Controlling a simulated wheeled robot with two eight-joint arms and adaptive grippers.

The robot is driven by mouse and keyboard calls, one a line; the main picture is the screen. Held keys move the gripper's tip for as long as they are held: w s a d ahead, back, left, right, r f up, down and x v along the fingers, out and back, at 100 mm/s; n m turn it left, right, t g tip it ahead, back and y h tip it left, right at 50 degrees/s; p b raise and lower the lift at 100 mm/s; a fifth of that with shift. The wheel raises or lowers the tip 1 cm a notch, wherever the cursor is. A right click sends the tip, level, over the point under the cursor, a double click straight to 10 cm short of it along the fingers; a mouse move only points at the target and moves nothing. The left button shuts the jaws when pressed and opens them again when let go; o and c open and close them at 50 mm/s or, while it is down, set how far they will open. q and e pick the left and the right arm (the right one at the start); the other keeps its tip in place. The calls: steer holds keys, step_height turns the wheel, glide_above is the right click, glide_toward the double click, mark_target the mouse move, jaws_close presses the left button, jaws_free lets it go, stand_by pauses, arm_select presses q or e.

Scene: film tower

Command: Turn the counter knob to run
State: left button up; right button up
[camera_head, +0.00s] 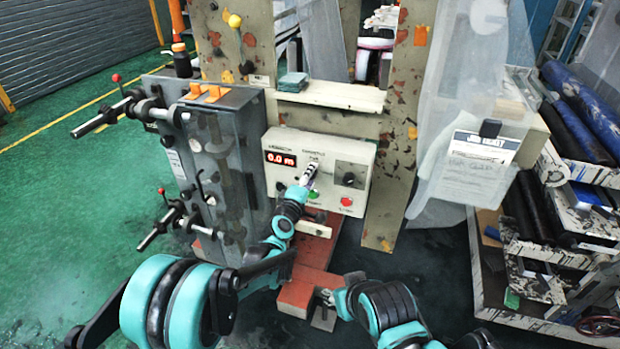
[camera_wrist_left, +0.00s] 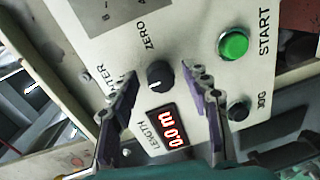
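The counter box (camera_head: 285,195) is cream, with a red display (camera_head: 280,159) reading 0.0 m. My left gripper (camera_head: 309,174) is in front of its panel and hides the small counter knob in the head view. In the left wrist view, the round black counter knob (camera_wrist_left: 160,76) has a pale mark and sits beside the word ZERO. My left gripper (camera_wrist_left: 161,78) is open, with one finger on each side of the knob; contact cannot be told. The right arm is at the bottom of the head view; its gripper (camera_head: 325,304) is small and unclear.
A green START button (camera_wrist_left: 233,43) and a black JOG button (camera_wrist_left: 238,109) are near the knob. A larger black dial (camera_head: 351,177) and a red button (camera_head: 346,201) are on the panel's right. A grey machine housing (camera_head: 225,150) stands close on the left.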

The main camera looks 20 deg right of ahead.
arm_select(q)
steer(key=f+v, duration=0.1)
steer(key=v, duration=1.1)
steer(key=shift+r, duration=0.4)
steer(key=s+a+r+m+g+y, duration=0.25)
steer(key=s+a+m, duration=0.45)
steer(key=a, duration=0.5)
steer(key=s+a+f+m+g+y, duration=0.1)
steer(key=s+a+f+g+y, duration=0.1)
steer(key=s+a, duration=0.8)
steer(key=s+a+f+m+g+y, duration=0.1)
steer(key=s+a+f+y, duration=0.3)
steer(key=s+a, duration=0.6)
steer(key=shift+m+g+y, duration=0.3)
steer(key=shift+g+y, duration=0.25)
steer(key=shift+g, duration=0.2)
steer(key=shift+o, duration=0.4)
steer(key=shift+d, duration=0.1)
